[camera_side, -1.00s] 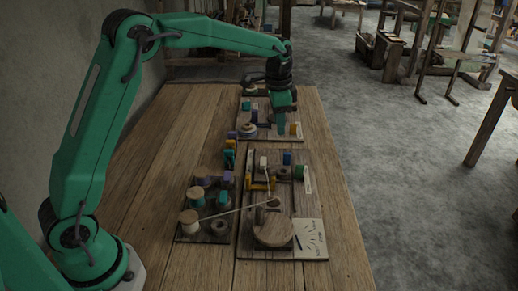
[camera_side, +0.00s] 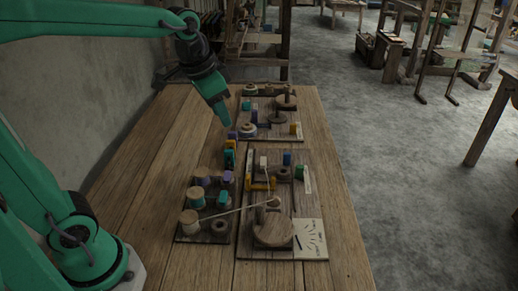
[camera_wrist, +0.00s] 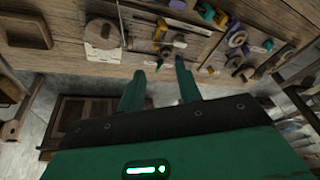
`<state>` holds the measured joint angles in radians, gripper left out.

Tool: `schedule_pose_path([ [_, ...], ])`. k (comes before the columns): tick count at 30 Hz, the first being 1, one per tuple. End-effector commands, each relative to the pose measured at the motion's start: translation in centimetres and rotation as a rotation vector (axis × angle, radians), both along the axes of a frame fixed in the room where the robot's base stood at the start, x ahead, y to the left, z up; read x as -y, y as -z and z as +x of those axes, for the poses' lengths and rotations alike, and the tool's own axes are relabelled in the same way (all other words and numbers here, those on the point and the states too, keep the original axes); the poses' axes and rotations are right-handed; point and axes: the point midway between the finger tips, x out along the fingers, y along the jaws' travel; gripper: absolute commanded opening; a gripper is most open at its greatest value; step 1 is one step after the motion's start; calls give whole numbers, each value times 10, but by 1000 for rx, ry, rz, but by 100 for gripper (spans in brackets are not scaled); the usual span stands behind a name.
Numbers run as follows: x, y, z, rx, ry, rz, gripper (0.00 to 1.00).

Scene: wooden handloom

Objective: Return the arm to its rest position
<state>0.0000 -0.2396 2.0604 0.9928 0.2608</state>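My gripper (camera_side: 222,112) is in the air over the left part of the wooden table (camera_side: 165,150), left of the far board (camera_side: 285,135). My gripper also shows in the wrist view (camera_wrist: 158,78), where its two green fingers stand apart with nothing between them. My green arm reaches in from the left in the side view. How high the fingertips are above the table is hard to tell.
A board with spools (camera_side: 188,217) and a board with a round wooden disc (camera_side: 273,230) lie at the near end. A white paper (camera_side: 310,238) is at the near right. Small coloured blocks (camera_side: 230,155) stand between the boards. The table's left side is bare.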

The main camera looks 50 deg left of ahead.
Motion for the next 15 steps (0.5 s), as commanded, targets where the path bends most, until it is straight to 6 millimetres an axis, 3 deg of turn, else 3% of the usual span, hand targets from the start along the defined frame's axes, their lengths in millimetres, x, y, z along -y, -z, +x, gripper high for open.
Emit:
schedule_pose_path([
  [15, 0, 17, -100, 127, -183, -75, 35],
])
